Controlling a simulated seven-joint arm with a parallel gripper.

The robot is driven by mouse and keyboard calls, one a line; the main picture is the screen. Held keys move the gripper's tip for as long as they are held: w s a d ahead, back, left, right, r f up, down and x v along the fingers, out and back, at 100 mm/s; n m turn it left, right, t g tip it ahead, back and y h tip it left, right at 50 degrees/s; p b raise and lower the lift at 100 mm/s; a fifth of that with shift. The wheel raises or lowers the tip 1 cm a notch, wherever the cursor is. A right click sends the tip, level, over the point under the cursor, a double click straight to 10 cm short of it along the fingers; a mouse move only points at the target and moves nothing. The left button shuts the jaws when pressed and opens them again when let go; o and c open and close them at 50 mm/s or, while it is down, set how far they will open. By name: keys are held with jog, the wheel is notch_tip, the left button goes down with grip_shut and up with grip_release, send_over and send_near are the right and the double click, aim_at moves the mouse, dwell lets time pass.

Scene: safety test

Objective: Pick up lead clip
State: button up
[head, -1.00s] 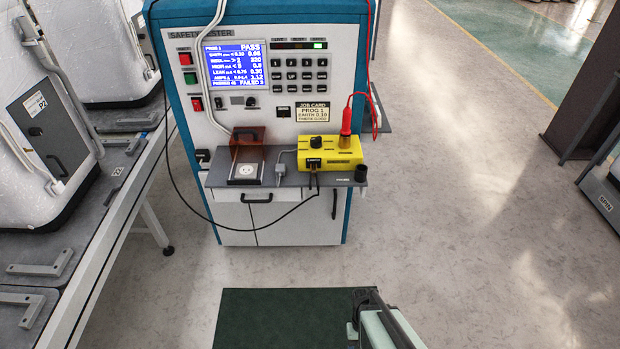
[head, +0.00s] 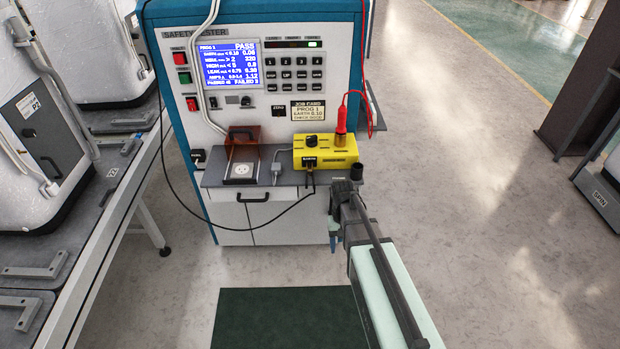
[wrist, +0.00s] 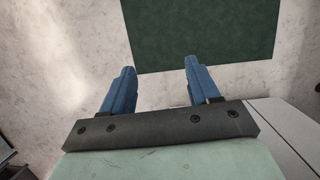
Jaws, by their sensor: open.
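A black clip (head: 310,163), which looks like the lead clip, sits at the front face of a yellow box (head: 340,153) on the tester's shelf. A thin black lead (head: 262,224) hangs from it and loops left across the cabinet front. Fine detail of its hold on the box is too small to tell. My gripper (head: 333,238) is in front of and below the shelf's right end, apart from the clip. In the wrist view my gripper (wrist: 160,72) is open, with two blue fingers and nothing between them. The clip does not show in the wrist view.
A red probe (head: 341,122) stands upright at the yellow box's right end. A grey plug (head: 277,171) and a socket with a raised brown cover (head: 245,138) are left of it on the shelf (head: 212,178). Benches stand at left. A green mat (head: 270,318) lies on open floor.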

jog(key=w+a+r+t, duration=0.1)
jog(key=w+a+r, duration=0.3)
jog(key=r, duration=0.7)
jog(key=w+a+r+t, duration=0.1)
jog(key=w+a+r, duration=0.2)
jog(key=w+r, duration=0.5)
jog(key=w+a+r+t, duration=0.1)
jog(key=w+a+r, duration=0.2)
jog(key=r, duration=1)
send_over(310, 175)
jog(key=shift+y, duration=0.3)
jog(key=f, duration=0.8)
jog(key=shift+s+d+f, duration=0.2)
jog(key=shift+s+f, duration=0.05)
jog(key=shift+w+a+f, duration=0.1)
jog(key=shift+w+f, duration=0.05)
jog(key=shift+f, duration=1.2)
jog(key=shift+w+a+f, duration=0.1)
jog(key=shift+f, duration=1.25)
jog(key=shift+c, duration=0.2)
jog(key=c, duration=0.9)
